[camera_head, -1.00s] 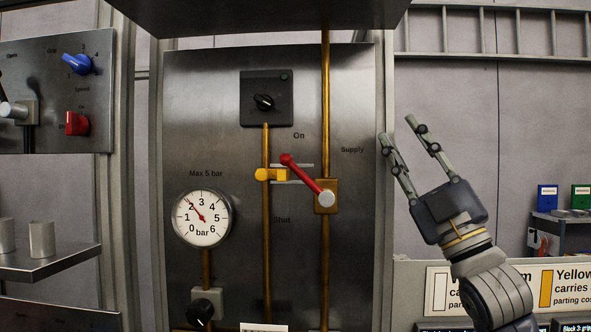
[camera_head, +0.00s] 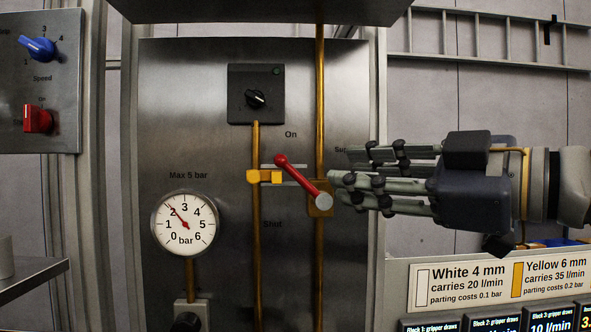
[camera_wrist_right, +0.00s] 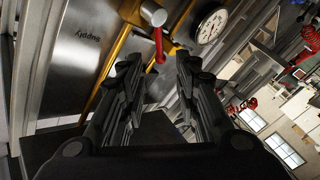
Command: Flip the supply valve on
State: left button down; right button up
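The supply valve's red lever (camera_head: 297,176) is on the metal panel in the head view. It slants from its grey hub (camera_head: 325,200) up and left to a red knob, between the "On" and "Shut" labels. In the right wrist view the lever (camera_wrist_right: 158,46) shows beyond and between the fingertips. My right gripper (camera_head: 341,166) is open and empty, pointing left. Its fingertips are just right of the lever and overlap the brass pipe; whether they touch anything cannot be told. They hide part of the "Supply" label. My left gripper is not in view.
A pressure gauge (camera_head: 184,223) reads about 2 bar, left of the valve. A black rotary switch (camera_head: 256,95) sits above. A yellow fitting (camera_head: 264,176) is on the left pipe. Blue (camera_head: 37,48) and red (camera_head: 38,119) knobs are on a side panel. A sign (camera_head: 498,285) stands lower right.

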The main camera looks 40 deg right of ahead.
aim_at(296, 172)
jog(key=p+x, duration=0.5)
jog(key=x, duration=0.4)
jog(key=shift+r, duration=0.1)
jog(key=shift+w+a+p, duration=0.15)
jog(key=shift+w+p, duration=0.15)
jog(key=shift+w, duration=0.3)
grip_shut()
